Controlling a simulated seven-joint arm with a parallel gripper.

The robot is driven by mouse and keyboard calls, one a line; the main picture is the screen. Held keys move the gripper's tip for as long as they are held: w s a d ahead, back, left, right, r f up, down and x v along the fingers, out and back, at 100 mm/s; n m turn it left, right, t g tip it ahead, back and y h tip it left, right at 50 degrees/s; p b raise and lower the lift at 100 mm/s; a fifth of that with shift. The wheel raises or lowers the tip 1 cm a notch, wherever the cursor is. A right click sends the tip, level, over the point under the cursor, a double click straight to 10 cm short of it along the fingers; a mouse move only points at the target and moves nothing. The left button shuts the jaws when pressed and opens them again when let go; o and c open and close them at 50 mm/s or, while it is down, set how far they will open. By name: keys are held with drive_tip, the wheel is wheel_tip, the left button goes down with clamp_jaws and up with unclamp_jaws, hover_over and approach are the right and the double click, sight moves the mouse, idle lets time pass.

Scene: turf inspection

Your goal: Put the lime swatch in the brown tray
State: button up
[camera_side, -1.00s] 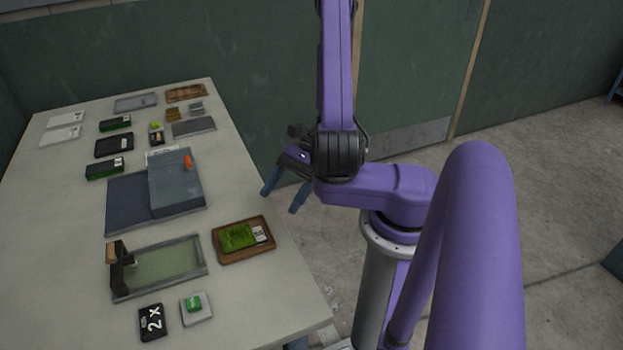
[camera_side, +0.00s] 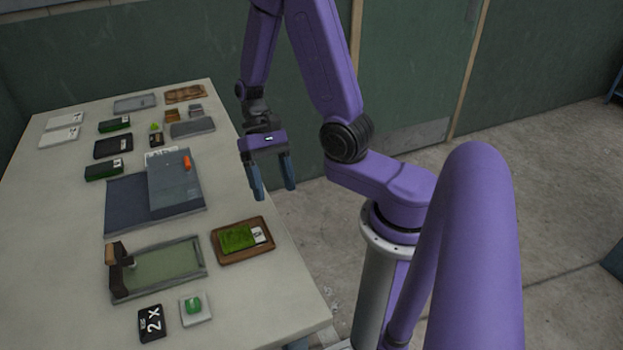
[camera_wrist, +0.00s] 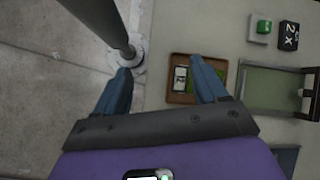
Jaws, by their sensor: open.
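A bright lime-green turf swatch (camera_side: 237,238) with a white label at its right end lies flat in the near brown tray (camera_side: 228,260), at the table's right edge. In the wrist view the brown tray (camera_wrist: 194,58) shows beside the right finger, with the label inside it; the finger hides part of the tray. A second brown tray (camera_side: 185,94) lies at the far end of the table. My gripper (camera_side: 274,192) is open and empty, pointing down, above and behind the near tray at the table's right edge. Its fingers also show in the wrist view (camera_wrist: 160,68).
A shallow grey-rimmed green tray (camera_side: 160,267) with a brown block stands left of the near tray. A dark blue mat with a grey slab (camera_side: 175,190) lies behind. Dark green swatches (camera_side: 104,169) lie at the left. A "2 X" card (camera_side: 151,322) lies in front.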

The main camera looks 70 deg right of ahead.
drive_tip(key=s+a+r+n+t+h, duration=0.4)
drive_tip(key=s+r+n, duration=0.4)
drive_tip(key=n, duration=1)
drive_tip(key=shift+s+a+r+t+h, duration=0.2)
drive_tip(key=shift+s+a+t+h, duration=0.3)
drive_tip(key=shift+s+a, duration=0.7)
drive_tip(key=shift+s+d, duration=0.2)
drive_tip(key=shift+d, duration=0.05)
